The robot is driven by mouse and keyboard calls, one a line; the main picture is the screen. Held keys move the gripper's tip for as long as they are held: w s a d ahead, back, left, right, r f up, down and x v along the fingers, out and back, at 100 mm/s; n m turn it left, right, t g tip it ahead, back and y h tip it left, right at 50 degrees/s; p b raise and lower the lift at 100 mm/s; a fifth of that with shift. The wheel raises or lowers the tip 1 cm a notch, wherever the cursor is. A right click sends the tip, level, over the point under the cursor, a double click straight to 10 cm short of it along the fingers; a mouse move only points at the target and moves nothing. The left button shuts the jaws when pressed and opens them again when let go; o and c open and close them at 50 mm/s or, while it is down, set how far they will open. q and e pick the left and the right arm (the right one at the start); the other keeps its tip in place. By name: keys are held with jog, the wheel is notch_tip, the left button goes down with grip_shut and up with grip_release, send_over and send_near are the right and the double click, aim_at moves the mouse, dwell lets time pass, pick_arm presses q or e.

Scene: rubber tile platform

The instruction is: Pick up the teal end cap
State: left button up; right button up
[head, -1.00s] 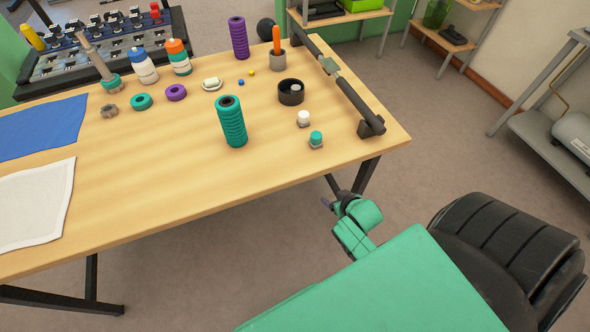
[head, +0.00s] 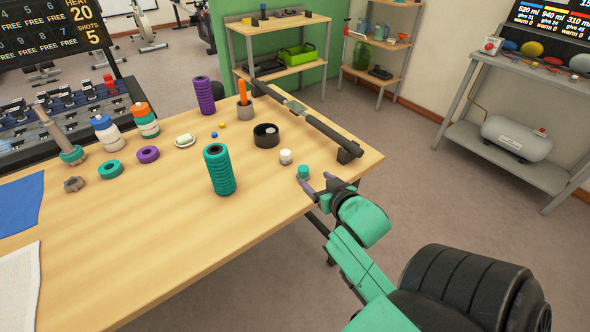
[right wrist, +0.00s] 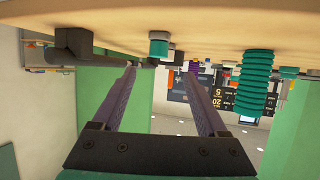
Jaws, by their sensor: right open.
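The teal end cap (head: 303,172) is a small teal cylinder with a pale lower part, near the table's right front edge. A white end cap (head: 286,156) stands behind it. My right gripper (head: 317,182) is open and empty at the table edge, its fingers pointing at the teal cap from the right. In the right wrist view, which is upside down, the teal cap (right wrist: 158,45) lies beyond the fingertips (right wrist: 162,66), sideways between them and apart from them. My left gripper is not in view.
The wooden table (head: 150,265) has clear room at its front. A teal ribbed roller (head: 219,170) stands left of the cap. A black round dish (head: 266,136) and a dark bar (head: 318,128) lie behind. Bottles, rings and a purple roller (head: 204,95) stand farther off.

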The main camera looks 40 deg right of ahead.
aim_at(305, 168)
jog(key=x, duration=0.6)
jog(key=shift+w+d, duration=0.25)
jog(key=shift+d, duration=0.15)
jog(key=x, duration=0.7)
jog(key=shift+a+p, duration=0.15)
jog(key=shift+p, duration=0.2)
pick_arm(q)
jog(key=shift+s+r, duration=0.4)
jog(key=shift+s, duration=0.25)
pick_arm(e)
jog(key=shift+s, duration=0.1)
grip_shut()
